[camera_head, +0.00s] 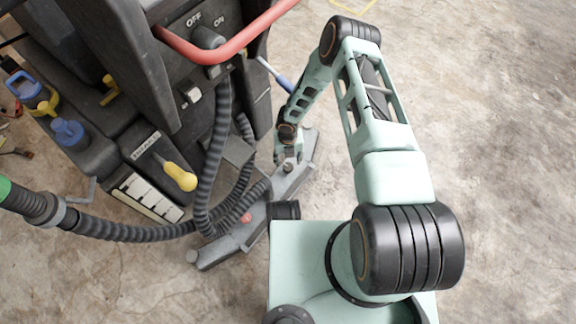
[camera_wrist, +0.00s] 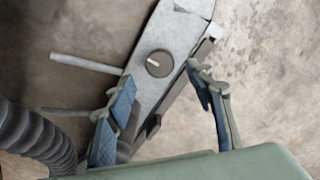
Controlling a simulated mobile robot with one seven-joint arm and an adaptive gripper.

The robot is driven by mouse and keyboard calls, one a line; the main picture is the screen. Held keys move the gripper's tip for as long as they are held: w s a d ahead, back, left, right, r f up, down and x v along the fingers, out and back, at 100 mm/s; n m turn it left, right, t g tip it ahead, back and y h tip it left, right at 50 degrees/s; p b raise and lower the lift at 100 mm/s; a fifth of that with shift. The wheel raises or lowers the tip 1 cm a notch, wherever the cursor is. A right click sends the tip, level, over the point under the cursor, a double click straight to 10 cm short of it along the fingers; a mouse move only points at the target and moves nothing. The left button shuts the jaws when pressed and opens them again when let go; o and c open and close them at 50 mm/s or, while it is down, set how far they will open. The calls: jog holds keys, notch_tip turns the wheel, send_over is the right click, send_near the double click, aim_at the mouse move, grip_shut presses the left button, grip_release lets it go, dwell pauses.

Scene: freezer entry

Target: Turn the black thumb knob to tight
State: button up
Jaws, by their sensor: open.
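The black thumb knob (camera_wrist: 159,63) is a round dark disc with a pale line across its top. It sits on the grey metal bar (camera_wrist: 187,28) in the wrist view. My gripper (camera_wrist: 162,84) is open, with one blue-padded finger to each side of the bar. The knob shows ahead of and between the fingertips, and I see no contact with it. In the head view my gripper (camera_head: 288,158) points down over the far end of the grey floor bar (camera_head: 215,252). The knob is hard to make out there.
The black cleaning machine (camera_head: 130,60) stands at the left, with an OFF/ON switch (camera_head: 207,38) and a red handle (camera_head: 225,50). Ribbed black hoses (camera_head: 212,150) run down to the bar. Concrete floor at the right is clear.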

aim_at(288, 166)
jog(key=shift+w+f+b, duration=0.1)
jog(key=shift+f+b, duration=0.55)
jog(key=shift+f, duration=1.75)
jog(key=c, duration=1.2)
jog(key=shift+o, duration=0.2)
